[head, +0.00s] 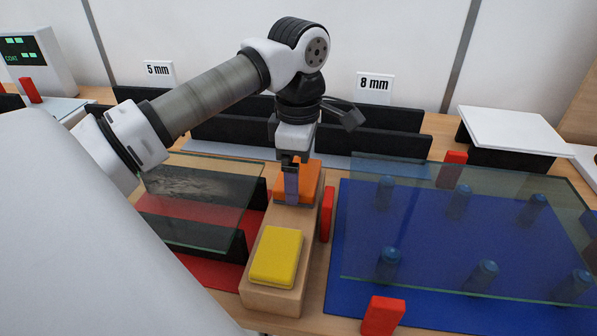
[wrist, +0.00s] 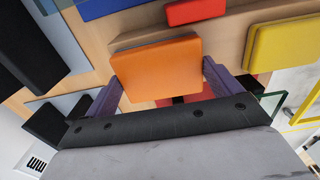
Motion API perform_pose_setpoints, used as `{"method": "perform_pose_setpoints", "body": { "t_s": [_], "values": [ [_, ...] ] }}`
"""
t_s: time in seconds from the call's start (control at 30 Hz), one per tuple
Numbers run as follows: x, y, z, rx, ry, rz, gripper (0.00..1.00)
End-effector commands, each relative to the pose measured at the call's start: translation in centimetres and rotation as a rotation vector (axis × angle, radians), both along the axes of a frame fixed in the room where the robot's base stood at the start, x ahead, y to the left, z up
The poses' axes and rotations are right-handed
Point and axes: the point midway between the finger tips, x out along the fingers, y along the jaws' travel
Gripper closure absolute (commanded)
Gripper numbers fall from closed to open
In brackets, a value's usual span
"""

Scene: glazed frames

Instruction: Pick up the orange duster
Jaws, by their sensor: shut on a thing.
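The orange duster (head: 309,184) is at the far end of a wooden block (head: 268,294) in the head view. It also shows in the wrist view (wrist: 157,68), between the two purple-grey fingers. My gripper (head: 291,190) points down from above and is shut on the duster. The gripper also shows in the wrist view (wrist: 160,88), with one finger at each side of the duster. I cannot tell whether the duster touches the block or is slightly raised. Part of it is hidden behind the fingers in the head view.
A yellow duster (head: 277,256) lies on the block's near end. A glass pane (head: 470,225) stands over a blue mat at right, on several blue posts. Another glass pane (head: 195,200) is at left over a red mat. Black racks and small red blocks (head: 383,315) stand around.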

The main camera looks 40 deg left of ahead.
Motion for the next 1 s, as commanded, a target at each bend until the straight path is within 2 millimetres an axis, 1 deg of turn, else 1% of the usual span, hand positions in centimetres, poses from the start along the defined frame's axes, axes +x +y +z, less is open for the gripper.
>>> {"method": "perform_pose_setpoints", "body": {
  "t_s": [0.17,0.23,0.33,0.47,0.6,0.7,0.8,0.9,1.0],
  "values": [
    [0.0,0.0,1.2,0.001,-0.001,0.000,0.34],
    [0.0,0.0,2.1,0.001,-0.001,0.000,0.34],
    [0.0,0.0,3.8,0.001,-0.002,0.001,0.34],
    [0.0,0.0,7.0,0.001,-0.002,0.000,0.34],
    [0.0,0.0,11.0,0.000,-0.001,0.000,0.34],
    [0.1,0.0,13.6,0.000,-0.001,-0.001,0.34],
    [0.0,0.0,15.7,-0.001,-0.001,0.000,0.34],
    [0.0,0.0,17.4,0.000,-0.001,0.000,0.34],
    [0.0,0.0,18.7,0.000,0.000,0.000,0.34]
  ]
}}
